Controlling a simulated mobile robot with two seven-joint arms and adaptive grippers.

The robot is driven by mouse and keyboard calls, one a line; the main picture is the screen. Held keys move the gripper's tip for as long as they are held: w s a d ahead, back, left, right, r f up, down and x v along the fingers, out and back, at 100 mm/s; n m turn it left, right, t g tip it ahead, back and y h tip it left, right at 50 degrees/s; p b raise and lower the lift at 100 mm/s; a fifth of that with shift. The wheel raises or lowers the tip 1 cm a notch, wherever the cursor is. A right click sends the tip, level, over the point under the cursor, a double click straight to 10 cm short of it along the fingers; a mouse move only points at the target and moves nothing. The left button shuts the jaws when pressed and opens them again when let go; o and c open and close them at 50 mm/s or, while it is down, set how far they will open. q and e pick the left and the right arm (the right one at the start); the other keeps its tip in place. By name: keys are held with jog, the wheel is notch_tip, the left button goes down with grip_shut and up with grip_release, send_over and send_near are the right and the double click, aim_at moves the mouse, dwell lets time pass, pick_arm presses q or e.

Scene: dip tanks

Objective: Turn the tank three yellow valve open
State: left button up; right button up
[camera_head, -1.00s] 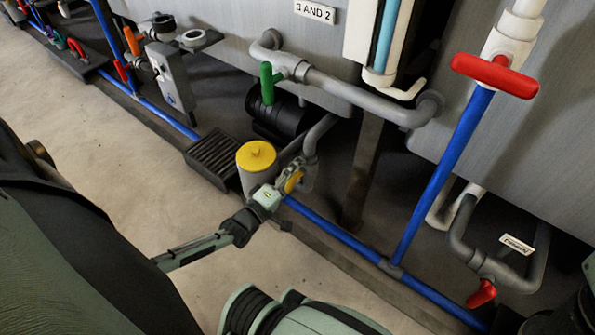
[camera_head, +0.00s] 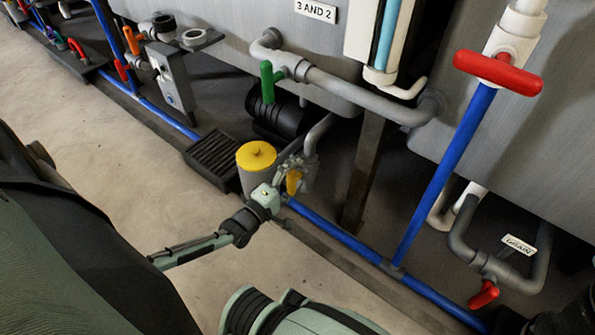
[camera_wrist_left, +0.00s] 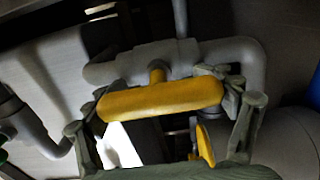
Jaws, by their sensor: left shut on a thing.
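The yellow valve handle (camera_head: 293,182) is on a grey pipe beside the canister with the yellow lid. In the left wrist view, the long rounded yellow handle (camera_wrist_left: 160,98) lies nearly level across the picture, in front of a grey valve body (camera_wrist_left: 150,62). My left gripper (camera_head: 292,170) is at the handle and partly hides it in the head view. In the left wrist view, the left gripper's fingers (camera_wrist_left: 168,90) are at the two ends of the handle, shut on it. My right gripper is not in view.
The canister's yellow lid (camera_head: 256,155) is close to the left of my gripper. A blue pipe (camera_head: 335,232) runs low along the floor. Bare floor (camera_head: 110,140) lies to the left.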

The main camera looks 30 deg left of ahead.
pick_arm(q)
jog(key=o, duration=1.1)
jog(key=shift+s, duration=0.1)
jog(key=s+a, duration=0.1)
jog(key=s, duration=1)
jog(key=shift+s, duration=0.4)
